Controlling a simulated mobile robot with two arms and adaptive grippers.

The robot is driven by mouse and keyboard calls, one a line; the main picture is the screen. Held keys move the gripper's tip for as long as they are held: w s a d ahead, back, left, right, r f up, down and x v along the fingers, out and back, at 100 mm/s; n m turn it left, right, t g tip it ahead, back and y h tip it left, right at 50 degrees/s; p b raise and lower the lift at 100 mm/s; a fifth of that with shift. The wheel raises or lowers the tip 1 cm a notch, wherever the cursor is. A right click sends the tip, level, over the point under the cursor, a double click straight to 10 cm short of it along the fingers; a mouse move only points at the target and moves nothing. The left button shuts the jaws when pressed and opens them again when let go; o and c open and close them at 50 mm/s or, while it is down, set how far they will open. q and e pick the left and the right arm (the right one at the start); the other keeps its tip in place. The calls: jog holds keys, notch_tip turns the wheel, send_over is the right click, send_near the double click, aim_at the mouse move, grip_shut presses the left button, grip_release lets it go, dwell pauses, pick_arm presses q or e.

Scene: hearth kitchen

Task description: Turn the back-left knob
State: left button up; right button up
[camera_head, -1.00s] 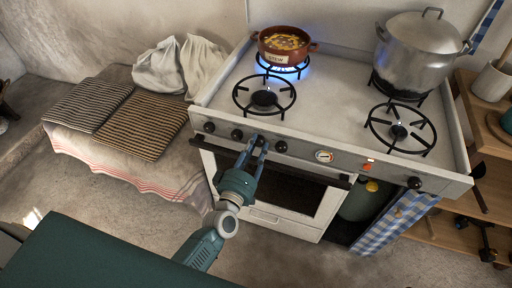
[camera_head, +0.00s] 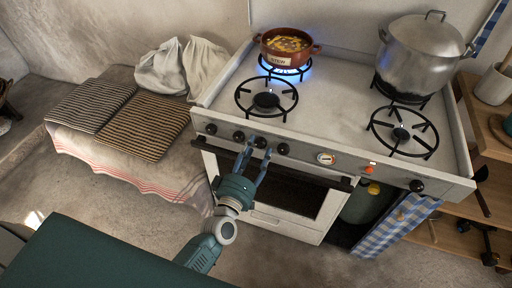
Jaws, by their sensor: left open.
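The stove's front panel carries several black knobs: one at the far left (camera_head: 211,128), a second (camera_head: 239,136), a third (camera_head: 260,142), a fourth (camera_head: 284,149) and one at the far right (camera_head: 416,186). No readable label shows which is the back-left knob. The back-left burner (camera_head: 286,70) is lit with a blue flame under a brown pot marked "STEW" (camera_head: 288,42). My left gripper (camera_head: 258,151) is open and empty, its fingers pointing at the panel near the third knob. I cannot tell whether it touches. My right gripper is out of view.
A large metal pot (camera_head: 420,55) stands on the back-right burner. The front-left burner (camera_head: 267,99) and front-right burner (camera_head: 401,134) are bare. The oven door handle (camera_head: 325,181) runs below the knobs. A bench with striped cushions (camera_head: 145,125) stands left.

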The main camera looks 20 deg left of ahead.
pick_arm(q)
jog(key=s, duration=1)
jog(key=shift+s+a, duration=0.25)
jog(key=shift+s, duration=0.05)
